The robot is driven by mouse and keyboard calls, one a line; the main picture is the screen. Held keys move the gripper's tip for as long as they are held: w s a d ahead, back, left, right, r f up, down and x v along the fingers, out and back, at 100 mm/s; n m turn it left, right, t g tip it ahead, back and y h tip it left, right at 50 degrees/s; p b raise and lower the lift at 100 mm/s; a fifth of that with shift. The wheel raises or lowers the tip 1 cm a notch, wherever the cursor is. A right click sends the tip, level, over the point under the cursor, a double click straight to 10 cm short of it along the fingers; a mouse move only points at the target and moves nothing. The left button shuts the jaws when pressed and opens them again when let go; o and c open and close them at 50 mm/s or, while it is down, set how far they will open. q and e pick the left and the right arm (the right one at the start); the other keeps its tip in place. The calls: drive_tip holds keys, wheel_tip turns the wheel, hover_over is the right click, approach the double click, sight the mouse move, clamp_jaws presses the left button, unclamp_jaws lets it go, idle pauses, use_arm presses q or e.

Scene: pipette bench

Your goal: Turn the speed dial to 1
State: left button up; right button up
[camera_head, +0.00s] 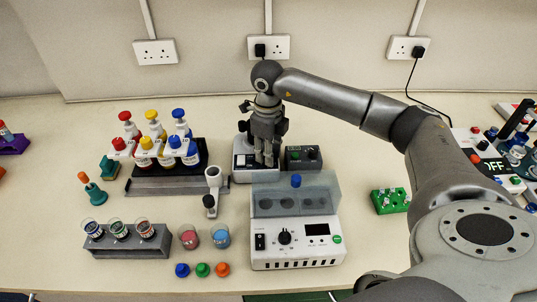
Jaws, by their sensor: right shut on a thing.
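My right gripper (266,162) points down over a small white and grey device (243,176) at the back middle of the bench. Its fingers are shut on a small part at the device's top, which looks to be the speed dial. The fingers hide the dial, so its setting cannot be read. My left gripper is not in view.
A white block heater (297,258) with a clear cover and its own black knob (284,237) stands in front. A dark control box (303,158) sits right beside the gripper. A bottle rack (150,185) is to the left, a green tube rack (389,201) to the right.

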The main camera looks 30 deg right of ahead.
drive_tip(key=shift+w+r+m+b, duration=0.1)
drive_tip(key=shift+m+b, duration=0.15)
drive_tip(key=shift+m, duration=0.6)
drive_tip(key=shift+w+r+m+b, duration=0.1)
drive_tip(key=shift+m+b, duration=0.1)
drive_tip(key=shift+m, duration=0.65)
drive_tip(key=o, duration=0.7)
drive_tip(key=shift+o, duration=0.3)
drive_tip(key=shift+s+f, duration=0.1)
wheel_tip(320, 180, up, 12)
